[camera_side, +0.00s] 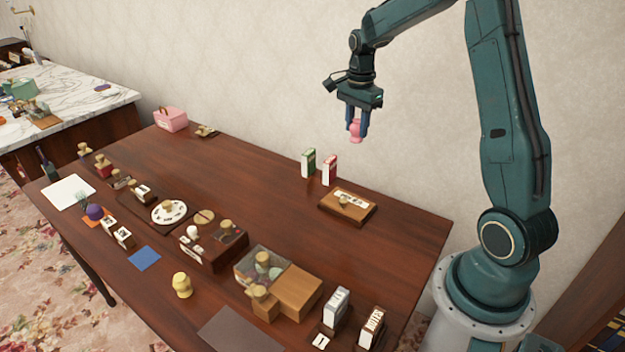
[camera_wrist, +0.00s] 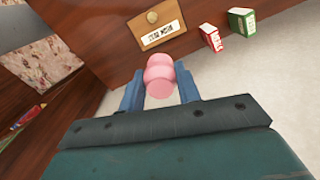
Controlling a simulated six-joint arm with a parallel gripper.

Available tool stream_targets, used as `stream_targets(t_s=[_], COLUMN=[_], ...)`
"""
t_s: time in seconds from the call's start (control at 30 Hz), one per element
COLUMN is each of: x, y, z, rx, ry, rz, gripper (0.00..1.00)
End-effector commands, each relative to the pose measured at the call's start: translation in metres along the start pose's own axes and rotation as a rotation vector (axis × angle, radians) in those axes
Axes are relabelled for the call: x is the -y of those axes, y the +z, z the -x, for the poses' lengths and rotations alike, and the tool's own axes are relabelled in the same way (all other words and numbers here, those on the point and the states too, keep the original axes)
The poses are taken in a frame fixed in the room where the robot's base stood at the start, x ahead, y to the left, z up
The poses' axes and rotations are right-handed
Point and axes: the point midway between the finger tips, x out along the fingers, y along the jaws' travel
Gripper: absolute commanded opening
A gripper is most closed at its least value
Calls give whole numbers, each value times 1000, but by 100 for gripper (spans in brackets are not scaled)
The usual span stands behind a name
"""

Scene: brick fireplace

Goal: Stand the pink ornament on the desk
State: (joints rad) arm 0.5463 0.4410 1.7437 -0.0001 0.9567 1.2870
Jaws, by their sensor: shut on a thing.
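The pink ornament (camera_side: 355,130) is a small rounded, waisted piece. My gripper (camera_side: 357,122) is shut on it and holds it in the air, well above the back of the brown desk (camera_side: 265,170). In the wrist view the ornament (camera_wrist: 162,78) sits between the two blue fingers of my gripper (camera_wrist: 160,88), its pink end towards the camera. The ornament touches nothing but the fingers.
Below stand a green box (camera_side: 309,162) and a red-and-white box (camera_side: 329,170), with a wooden labelled block (camera_side: 347,204) nearby. A pink case (camera_side: 171,119) is at the far left. Many small items crowd the front; the back middle is clear.

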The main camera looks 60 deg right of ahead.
Motion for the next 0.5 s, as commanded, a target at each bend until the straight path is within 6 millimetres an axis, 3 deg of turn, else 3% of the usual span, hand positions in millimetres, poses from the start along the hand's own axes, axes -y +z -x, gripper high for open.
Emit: stream_targets(t_s=[0.27, 0.5], x=[8, 29], y=[13, 58], z=[-1, -4], rx=[0, 0], ry=[-1, -1], rz=[4, 8], gripper=[10, 10])
